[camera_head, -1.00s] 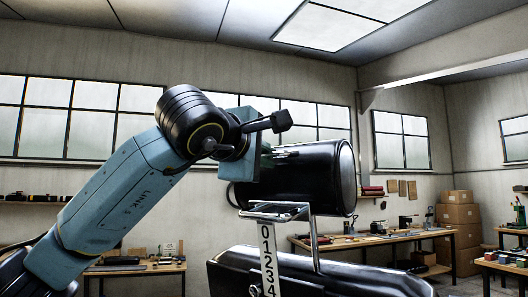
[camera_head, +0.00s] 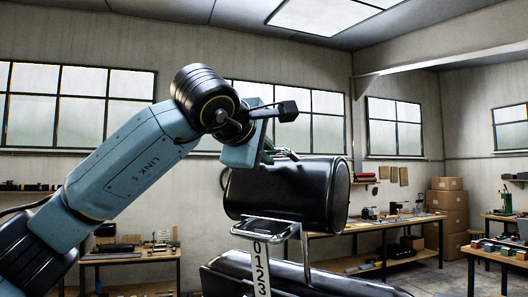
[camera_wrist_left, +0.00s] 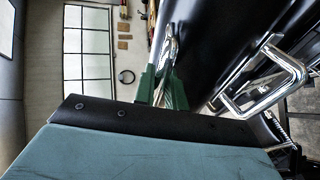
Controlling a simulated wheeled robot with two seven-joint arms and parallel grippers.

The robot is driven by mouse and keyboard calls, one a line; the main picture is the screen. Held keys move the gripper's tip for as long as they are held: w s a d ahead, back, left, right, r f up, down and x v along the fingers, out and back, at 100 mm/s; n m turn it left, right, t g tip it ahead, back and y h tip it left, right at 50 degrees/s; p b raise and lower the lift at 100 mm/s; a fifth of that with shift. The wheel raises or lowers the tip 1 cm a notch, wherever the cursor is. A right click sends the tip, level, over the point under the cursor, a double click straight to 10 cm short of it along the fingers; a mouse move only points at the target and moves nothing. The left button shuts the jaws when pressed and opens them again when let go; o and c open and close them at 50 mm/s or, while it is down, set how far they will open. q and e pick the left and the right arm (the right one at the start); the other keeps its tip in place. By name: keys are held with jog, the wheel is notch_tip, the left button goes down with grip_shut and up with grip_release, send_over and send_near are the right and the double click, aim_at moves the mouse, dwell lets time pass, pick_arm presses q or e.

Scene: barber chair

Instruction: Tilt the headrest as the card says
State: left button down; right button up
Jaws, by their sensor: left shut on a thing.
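The headrest (camera_head: 285,196) is a thick black padded cushion on a bent chrome bracket (camera_head: 268,227) above the black chair back (camera_head: 290,280). A white strip with numbers (camera_head: 261,268) hangs below the bracket; 0 to 3 show, and its lower end is cut off. My left gripper (camera_head: 268,157) is at the headrest's upper left edge. In the left wrist view, its green fingers (camera_wrist_left: 160,88) are shut around a shiny part beside the black headrest (camera_wrist_left: 215,45). The exact contact is partly hidden. I cannot make out a card's wording. My right gripper is not in view.
Workbenches with tools stand behind, at left (camera_head: 130,258) and right (camera_head: 385,230). Cardboard boxes (camera_head: 447,205) are stacked in the right corner. The chrome bracket (camera_wrist_left: 275,75) is close to the gripper at the right in the left wrist view.

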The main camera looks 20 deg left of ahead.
pick_arm(q)
jog(key=shift+r, duration=0.2)
jog(key=c, duration=1.9)
grip_release()
jog(key=o, duration=0.4)
jog(key=shift+w+f, duration=0.15)
jog(key=shift+w, duration=0.05)
jog(key=shift+s, duration=0.15)
jog(key=b+v, duration=0.3)
jog(key=v, duration=1)
jog(key=shift+s+b, duration=0.1)
jog(key=shift+b, duration=0.2)
